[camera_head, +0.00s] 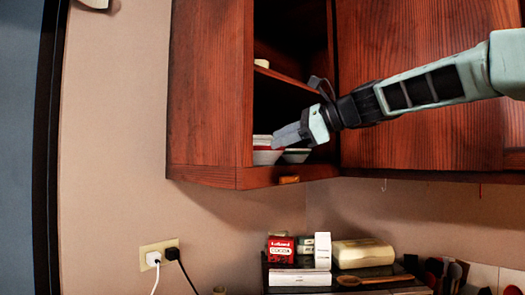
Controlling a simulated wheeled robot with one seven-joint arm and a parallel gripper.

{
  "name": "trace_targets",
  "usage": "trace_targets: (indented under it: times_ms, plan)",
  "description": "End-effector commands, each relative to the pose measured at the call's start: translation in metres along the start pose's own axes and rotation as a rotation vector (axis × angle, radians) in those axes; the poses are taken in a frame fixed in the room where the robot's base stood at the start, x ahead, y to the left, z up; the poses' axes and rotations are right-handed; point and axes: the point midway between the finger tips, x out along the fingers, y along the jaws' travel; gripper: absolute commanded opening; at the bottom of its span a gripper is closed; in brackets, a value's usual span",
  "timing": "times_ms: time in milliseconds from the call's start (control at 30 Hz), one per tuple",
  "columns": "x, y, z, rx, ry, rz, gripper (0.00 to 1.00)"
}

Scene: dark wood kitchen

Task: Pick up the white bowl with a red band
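The white bowl with a red band (265,156) stands on the bottom shelf of the open wall cabinet, close to its front edge. My gripper (280,138) reaches in from the right, with its fingers at the bowl's upper right side. The fingers overlap part of the rim, and I cannot tell whether they touch it. They are seen side-on, so whether they are open or shut does not show. The bowl appears to rest on the shelf.
A second white bowl with a dark band (297,155) stands just right, under my gripper. The cabinet's left side panel (208,90) and middle shelf (285,77) bound the space. A closed cabinet door (430,140) is behind my arm. Boxes (281,250) stand below.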

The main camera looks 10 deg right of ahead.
Motion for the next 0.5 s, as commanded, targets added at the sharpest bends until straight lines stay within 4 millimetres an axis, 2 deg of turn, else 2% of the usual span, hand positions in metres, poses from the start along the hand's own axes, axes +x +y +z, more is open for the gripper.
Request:
trace_targets:
  times_ms: [267, 400, 500]
  plan:
    - [0.028, -0.004, 0.009, 0.003, -0.003, 0.005, 0.32]
    - [0.045, -0.003, 0.007, 0.002, -0.002, 0.003, 0.32]
    - [0.051, -0.002, 0.005, 0.001, -0.001, 0.002, 0.32]
